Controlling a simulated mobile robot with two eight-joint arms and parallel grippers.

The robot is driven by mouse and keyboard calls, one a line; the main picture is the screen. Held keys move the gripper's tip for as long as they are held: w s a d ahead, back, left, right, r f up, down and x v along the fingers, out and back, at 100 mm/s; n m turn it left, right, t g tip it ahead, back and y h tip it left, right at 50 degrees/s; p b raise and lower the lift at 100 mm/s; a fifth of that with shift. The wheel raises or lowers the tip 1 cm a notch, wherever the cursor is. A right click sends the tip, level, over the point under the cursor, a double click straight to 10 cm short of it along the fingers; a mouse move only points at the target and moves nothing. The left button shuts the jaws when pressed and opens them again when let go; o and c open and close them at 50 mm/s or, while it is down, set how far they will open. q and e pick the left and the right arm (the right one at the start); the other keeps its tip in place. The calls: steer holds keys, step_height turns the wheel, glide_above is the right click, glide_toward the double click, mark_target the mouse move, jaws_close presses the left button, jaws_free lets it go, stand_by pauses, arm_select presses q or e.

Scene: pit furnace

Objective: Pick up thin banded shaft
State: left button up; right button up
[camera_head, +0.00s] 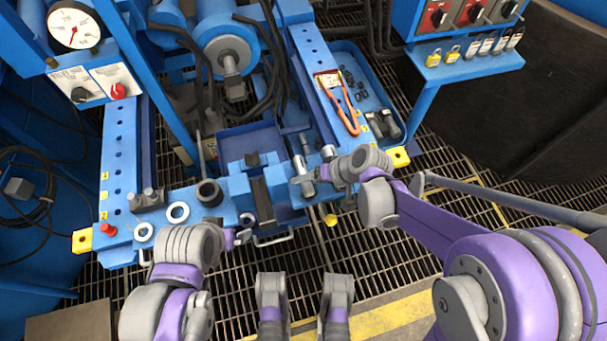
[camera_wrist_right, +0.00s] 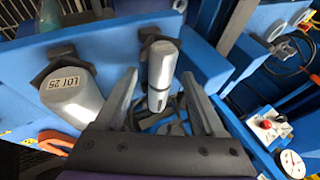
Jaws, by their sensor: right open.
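The thin banded shaft (camera_wrist_right: 162,65) is a slim silver cylinder with a dark band near one end. In the right wrist view it lies between the two spread fingers of my right gripper (camera_wrist_right: 160,80), with no clear contact. In the head view my right gripper (camera_head: 308,181) is over the front of the blue frame, and it partly hides the shaft (camera_head: 299,163). My left gripper (camera_head: 243,236) is at the front edge of the frame, left of the right one; its fingers are too small to read.
A thicker silver shaft labelled LOT 25 (camera_wrist_right: 72,98) stands close beside the thin one. A dark ring (camera_head: 209,193) and pale washers (camera_head: 178,212) sit at the front left. Floor grating is in front.

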jaws_close()
steer(key=shift+r, duration=0.1)
stand_by(1.2)
